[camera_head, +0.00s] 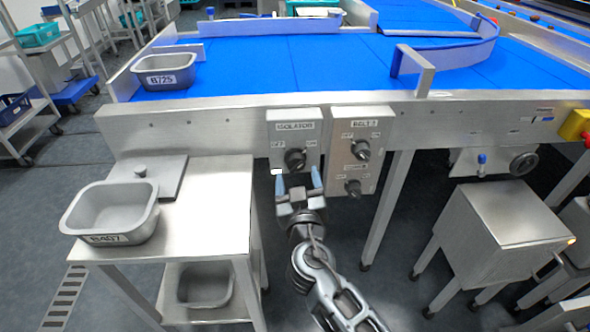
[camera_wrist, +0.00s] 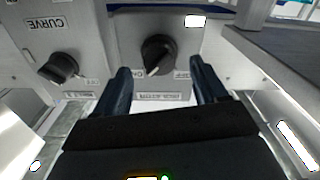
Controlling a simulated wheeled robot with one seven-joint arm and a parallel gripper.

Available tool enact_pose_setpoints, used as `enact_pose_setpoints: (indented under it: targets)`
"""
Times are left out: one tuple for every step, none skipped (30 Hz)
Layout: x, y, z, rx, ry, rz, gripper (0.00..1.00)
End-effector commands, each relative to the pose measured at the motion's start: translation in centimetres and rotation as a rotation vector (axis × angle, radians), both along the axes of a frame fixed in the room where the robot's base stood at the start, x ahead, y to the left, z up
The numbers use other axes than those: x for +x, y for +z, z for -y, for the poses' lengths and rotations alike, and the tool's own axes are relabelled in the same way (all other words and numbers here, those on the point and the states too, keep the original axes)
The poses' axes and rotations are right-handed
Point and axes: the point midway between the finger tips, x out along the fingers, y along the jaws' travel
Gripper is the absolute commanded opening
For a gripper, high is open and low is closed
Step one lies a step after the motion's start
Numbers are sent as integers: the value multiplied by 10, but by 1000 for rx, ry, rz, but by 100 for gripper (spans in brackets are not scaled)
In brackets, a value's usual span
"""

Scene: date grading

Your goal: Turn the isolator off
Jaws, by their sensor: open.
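The isolator panel (camera_head: 294,133) is a grey box on the front of the conveyor frame, labelled ISOLATOR, with OFF left and ON right. Its black rotary knob (camera_head: 295,158) sits below the label. In the wrist view the panel appears upside down, and the knob (camera_wrist: 157,53) has a white pointer mark leaning toward ON. My gripper (camera_head: 298,181) is open just in front of and below the knob. In the wrist view my gripper's dark fingers (camera_wrist: 160,68) stand either side of the knob, apart from it, with nothing held.
A steel side table (camera_head: 205,207) with a grey bin (camera_head: 110,213) stands left. The blue conveyor (camera_head: 270,65) lies above.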

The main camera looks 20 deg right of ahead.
Motion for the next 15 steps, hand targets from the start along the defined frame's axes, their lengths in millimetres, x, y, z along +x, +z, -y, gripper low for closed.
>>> enact_pose_setpoints:
  targets:
    - [8, 2, 3, -1, -1, 0, 72]
    - [12, 2, 4, -1, -1, 0, 72]
    - [16, 1, 5, -1, -1, 0, 72]
    - [19, 1, 6, -2, 0, -1, 72]
    - [22, 1, 7, -2, 0, -1, 72]
    - [25, 1, 8, -1, 0, 1, 72]
    - [27, 1, 9, -1, 0, 0, 72]
    - [29, 0, 10, -1, 1, 0, 72]
    - [30, 0, 10, -1, 1, -1, 72]
    - [31, 0, 10, -1, 1, -1, 72]
    - [32, 0, 11, -1, 1, -1, 72]
    - [32, 0, 11, -1, 1, 0, 72]
    - [32, 0, 11, 0, 1, 0, 72]
    - [32, 0, 11, 0, 1, 0, 72]
    - [32, 0, 11, 0, 1, 0, 72]
